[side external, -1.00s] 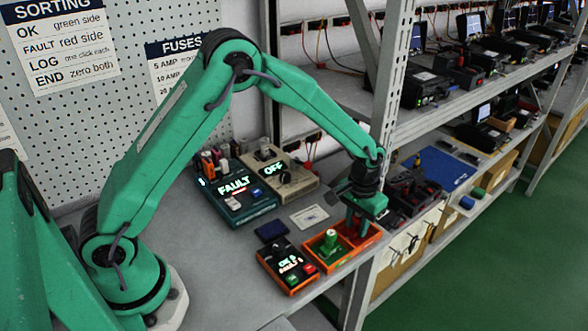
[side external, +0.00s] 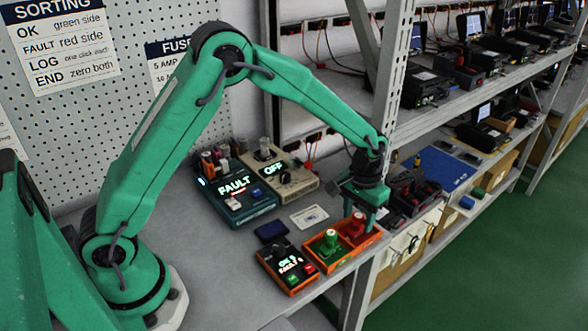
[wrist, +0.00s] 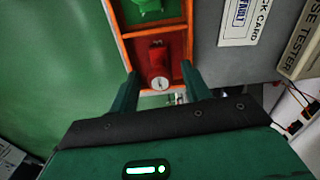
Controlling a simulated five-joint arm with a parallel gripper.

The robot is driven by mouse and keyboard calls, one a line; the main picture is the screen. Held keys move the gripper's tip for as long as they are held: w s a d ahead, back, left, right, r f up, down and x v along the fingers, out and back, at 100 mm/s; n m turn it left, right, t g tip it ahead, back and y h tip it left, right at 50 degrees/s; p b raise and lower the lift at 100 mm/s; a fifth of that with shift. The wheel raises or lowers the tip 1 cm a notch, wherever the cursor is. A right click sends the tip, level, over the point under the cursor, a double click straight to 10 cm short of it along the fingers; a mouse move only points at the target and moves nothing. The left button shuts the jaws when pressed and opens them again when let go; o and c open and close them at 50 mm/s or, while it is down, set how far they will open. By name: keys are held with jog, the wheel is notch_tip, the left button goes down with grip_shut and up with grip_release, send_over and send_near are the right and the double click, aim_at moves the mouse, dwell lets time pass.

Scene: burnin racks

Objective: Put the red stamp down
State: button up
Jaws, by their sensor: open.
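The red stamp (side external: 357,222) stands in the right-hand, red-floored compartment of the orange tray (side external: 344,262). In the wrist view the red stamp (wrist: 158,68) sits upright between and just beyond my fingertips. My gripper (side external: 358,205) is open above the red stamp, its fingers apart from it; the wrist view shows the gripper (wrist: 160,76) with one finger on each side. The green stamp (side external: 329,240) stands in the left-hand compartment, and its green part shows in the wrist view (wrist: 148,6).
A counter box (side external: 288,267) stands left of the tray, with a dark blue pad (side external: 271,230) behind it. The FAULT device (side external: 236,194) and the OFF tester (side external: 280,172) stand farther back. A shelf post (side external: 392,75) rises close to my gripper.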

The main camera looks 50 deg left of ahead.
aim_at(356, 215)
notch_tip(356, 215, up, 9)
jog(key=shift+r, duration=0.25)
jog(key=shift+r, duration=0.1)
dwell(0.7)
jog(key=s+a+r+t, duration=0.3)
jog(key=s+a+r, duration=0.4)
jog(key=s+r, duration=0.4)
jog(key=s+a+t, duration=0.2)
jog(key=s+a, duration=0.2)
jog(key=s, duration=1.1)
jog(key=shift+m+t, duration=0.3)
jog(key=shift+m, duration=0.1)
